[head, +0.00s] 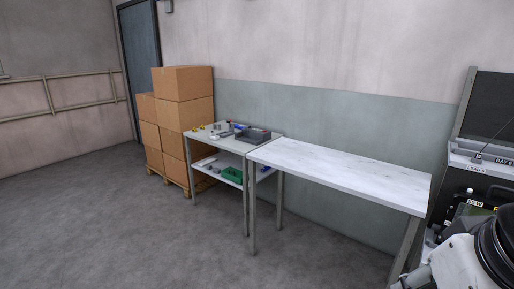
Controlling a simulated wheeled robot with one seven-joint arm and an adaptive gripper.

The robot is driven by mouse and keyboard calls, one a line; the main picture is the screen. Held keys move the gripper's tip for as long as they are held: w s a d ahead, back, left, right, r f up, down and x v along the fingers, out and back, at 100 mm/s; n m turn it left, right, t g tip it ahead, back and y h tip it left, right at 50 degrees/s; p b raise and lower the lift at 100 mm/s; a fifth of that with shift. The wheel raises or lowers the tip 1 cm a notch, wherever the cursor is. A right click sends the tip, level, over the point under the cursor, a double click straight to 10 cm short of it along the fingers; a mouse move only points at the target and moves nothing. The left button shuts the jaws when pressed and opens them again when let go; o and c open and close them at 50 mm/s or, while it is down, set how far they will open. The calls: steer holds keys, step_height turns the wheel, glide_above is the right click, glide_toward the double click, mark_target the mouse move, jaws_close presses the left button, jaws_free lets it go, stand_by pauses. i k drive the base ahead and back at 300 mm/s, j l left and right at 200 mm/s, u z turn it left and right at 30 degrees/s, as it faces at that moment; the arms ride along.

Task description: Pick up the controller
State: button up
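I cannot pick out the controller for certain in the head view. Small items sit on the far grey shelf table (208,134), among them a dark grey box or bin (253,135) and small grey, yellow and blue pieces, too small to name. At the right edge stands dark equipment (463,190) with labels reading "BAY" and "LEAD", partly hidden by my arm. Part of my white arm with a black joint shows at the lower right. My gripper's fingers are not visible.
A long white-topped table (340,174) stands along the wall, its top empty. The shelf table's lower shelf holds a green bin (232,175). Cardboard boxes (184,84) are stacked on a pallet at the left. The grey floor (110,230) in front is clear.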

mark_target(212, 136)
steer(key=i+j+u, duration=0.4)
steer(key=i, duration=0.35)
steer(key=i+u, duration=0.45)
steer(key=i, duration=2.45)
steer(key=i+z, duration=0.15)
steer(key=i, duration=0.5)
steer(key=i+j+z, duration=0.15)
steer(key=i, duration=0.5)
